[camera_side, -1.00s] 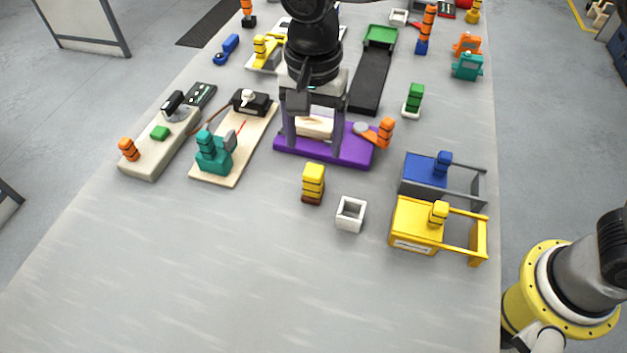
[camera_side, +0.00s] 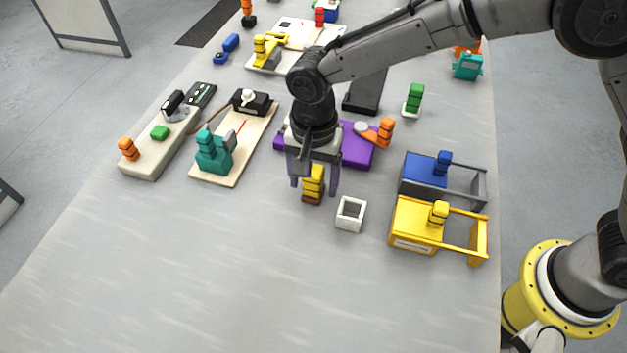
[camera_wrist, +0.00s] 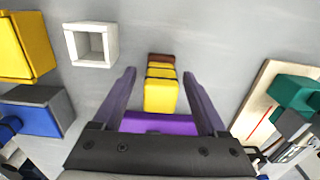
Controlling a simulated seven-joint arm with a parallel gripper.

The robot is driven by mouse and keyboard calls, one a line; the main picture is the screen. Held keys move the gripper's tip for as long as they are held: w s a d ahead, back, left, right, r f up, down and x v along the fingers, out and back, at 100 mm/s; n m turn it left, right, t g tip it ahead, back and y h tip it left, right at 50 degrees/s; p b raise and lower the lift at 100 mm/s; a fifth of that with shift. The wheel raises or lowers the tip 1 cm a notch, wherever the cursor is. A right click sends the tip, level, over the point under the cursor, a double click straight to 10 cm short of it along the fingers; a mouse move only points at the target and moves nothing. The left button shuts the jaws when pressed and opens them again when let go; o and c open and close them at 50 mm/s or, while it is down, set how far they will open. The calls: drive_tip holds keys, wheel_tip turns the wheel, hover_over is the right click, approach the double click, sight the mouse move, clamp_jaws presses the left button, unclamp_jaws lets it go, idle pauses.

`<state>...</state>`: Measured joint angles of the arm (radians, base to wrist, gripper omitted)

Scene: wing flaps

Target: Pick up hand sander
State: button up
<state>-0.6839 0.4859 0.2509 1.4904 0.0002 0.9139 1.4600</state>
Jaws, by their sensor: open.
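The hand sander (camera_side: 313,183) looks to be the yellow stepped handle on a brown base, standing upright on the grey table. My gripper (camera_side: 314,190) is open, pointing down over it, with one finger on each side of the yellow handle. The wrist view also shows the sander (camera_wrist: 161,95) between the two purple-grey fingers of my gripper (camera_wrist: 159,72), with a gap on both sides. The gripper's palm hides the top of the handle in the side view.
A white square open box (camera_side: 350,214) stands close to the right. The purple base (camera_side: 357,146) lies just behind. The yellow drawer unit (camera_side: 416,226) is further right, and a board with a teal handle (camera_side: 212,155) is at left. The front table is clear.

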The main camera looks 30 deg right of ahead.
sight(315, 170)
clamp_jaws()
idle(0.3)
drive_tip(key=shift+r, duration=0.15)
drive_tip(key=shift+r, duration=0.5)
wheel_tip(315, 170, up, 3)
drive_tip(key=shift+s+d+f, duration=0.1)
drive_tip(key=shift+f, duration=0.1)
drive_tip(key=s+d+r, duration=0.8)
drive_tip(key=s+r, duration=0.1)
drive_tip(key=s, duration=0.1)
drive_tip(key=shift+s+d, duration=0.35)
drive_tip(key=shift+r, duration=0.1)
